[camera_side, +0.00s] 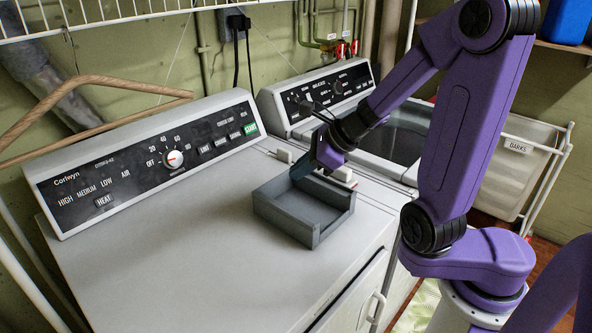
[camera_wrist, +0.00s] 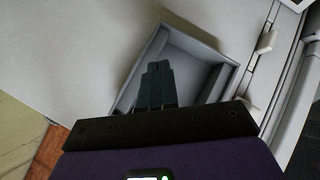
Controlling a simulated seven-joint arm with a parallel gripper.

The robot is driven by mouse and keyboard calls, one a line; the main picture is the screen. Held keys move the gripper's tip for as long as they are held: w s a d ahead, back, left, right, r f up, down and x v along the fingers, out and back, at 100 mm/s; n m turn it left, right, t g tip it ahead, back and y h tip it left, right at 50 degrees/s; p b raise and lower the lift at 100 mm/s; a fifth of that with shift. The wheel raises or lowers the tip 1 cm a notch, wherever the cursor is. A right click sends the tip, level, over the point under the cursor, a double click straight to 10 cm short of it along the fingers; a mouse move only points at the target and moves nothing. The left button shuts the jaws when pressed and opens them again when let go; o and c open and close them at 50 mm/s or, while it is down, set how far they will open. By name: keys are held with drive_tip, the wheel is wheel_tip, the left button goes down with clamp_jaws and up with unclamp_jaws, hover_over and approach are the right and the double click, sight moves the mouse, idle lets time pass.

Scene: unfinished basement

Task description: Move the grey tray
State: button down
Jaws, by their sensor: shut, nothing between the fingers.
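The grey tray (camera_side: 283,218) sits on the white top of the front machine, near its right edge. It is a shallow open box and looks empty. It also shows in the wrist view (camera_wrist: 203,50), partly hidden behind my fingers. My gripper (camera_side: 301,172) is at the tray's far right side, with its fingertips over or just behind the tray's back corner. In the wrist view my gripper (camera_wrist: 158,68) has its fingers together with nothing between them, in front of the tray's interior. I cannot tell whether the fingertips touch the tray.
The dryer top (camera_side: 170,250) is clear to the left and front of the tray. Its control panel (camera_side: 150,160) rises behind. A second machine (camera_side: 400,135) stands to the right, with small pale blocks (camera_side: 343,173) near the gap. A wooden hanger (camera_side: 90,85) hangs at left.

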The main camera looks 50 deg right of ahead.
drive_tip(key=s+d+m+t+h, duration=0.1)
drive_tip(key=s+d+m+h, duration=0.2)
drive_tip(key=d+m, duration=0.45)
approach(287, 179)
wheel_tip(287, 179, down, 3)
drive_tip(key=shift+s+r+m, duration=0.1)
drive_tip(key=shift+s+m, duration=0.05)
drive_tip(key=shift+m, duration=0.1)
drive_tip(key=w, duration=0.3)
drive_tip(key=shift+w, duration=0.6)
drive_tip(key=w, duration=2)
drive_tip(key=shift+w, duration=0.15)
idle(0.3)
